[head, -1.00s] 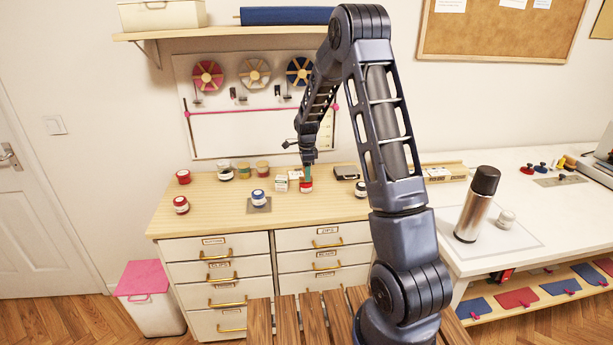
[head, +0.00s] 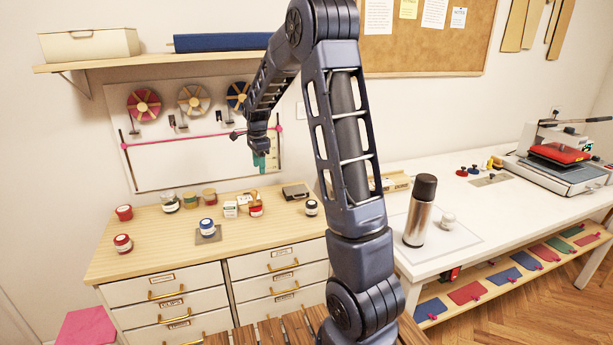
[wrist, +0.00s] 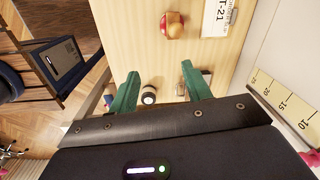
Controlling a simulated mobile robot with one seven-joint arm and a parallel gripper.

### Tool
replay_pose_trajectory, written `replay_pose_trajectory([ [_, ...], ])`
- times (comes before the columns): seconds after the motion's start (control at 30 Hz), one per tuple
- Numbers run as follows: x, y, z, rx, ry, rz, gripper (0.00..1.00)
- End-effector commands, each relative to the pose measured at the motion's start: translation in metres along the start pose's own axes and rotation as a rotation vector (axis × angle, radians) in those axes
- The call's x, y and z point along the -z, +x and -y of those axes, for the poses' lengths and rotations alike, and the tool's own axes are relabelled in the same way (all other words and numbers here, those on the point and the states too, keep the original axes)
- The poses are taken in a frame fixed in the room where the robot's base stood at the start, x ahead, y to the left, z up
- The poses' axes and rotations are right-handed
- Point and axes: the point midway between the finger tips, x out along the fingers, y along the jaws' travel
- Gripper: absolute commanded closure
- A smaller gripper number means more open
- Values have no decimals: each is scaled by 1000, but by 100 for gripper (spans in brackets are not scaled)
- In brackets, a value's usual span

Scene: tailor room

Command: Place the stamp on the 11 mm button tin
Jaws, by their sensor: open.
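My gripper (head: 265,158) is raised in front of the wall panel, above the wooden counter. In the wrist view its two green fingers (wrist: 160,90) are spread apart with nothing between them. A red and white tin (head: 256,210) stands on the counter below. A small tan piece (head: 255,197), apparently the stamp, shows on top of it. The red tin with a tan top also shows in the wrist view (wrist: 172,25), beyond the fingers. Tin size labels are too small to read, so I cannot tell which is 11 mm.
Other tins stand on the counter: two red ones at the left (head: 123,243), a blue one (head: 207,227) on a grey mat, and a dark-lidded one (head: 311,207). A tall flask (head: 419,212) is on the white table.

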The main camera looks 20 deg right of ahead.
Motion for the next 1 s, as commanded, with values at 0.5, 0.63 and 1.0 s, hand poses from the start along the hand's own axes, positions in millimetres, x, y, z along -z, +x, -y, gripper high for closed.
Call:
replay_pose_trajectory([
  [0.5, 25, -109, -141, 133, -507, -34, 51],
  [0.63, 28, -124, -179, 161, -635, -59, 51],
  [1.0, 31, -147, -286, 221, -996, -159, 51],
])
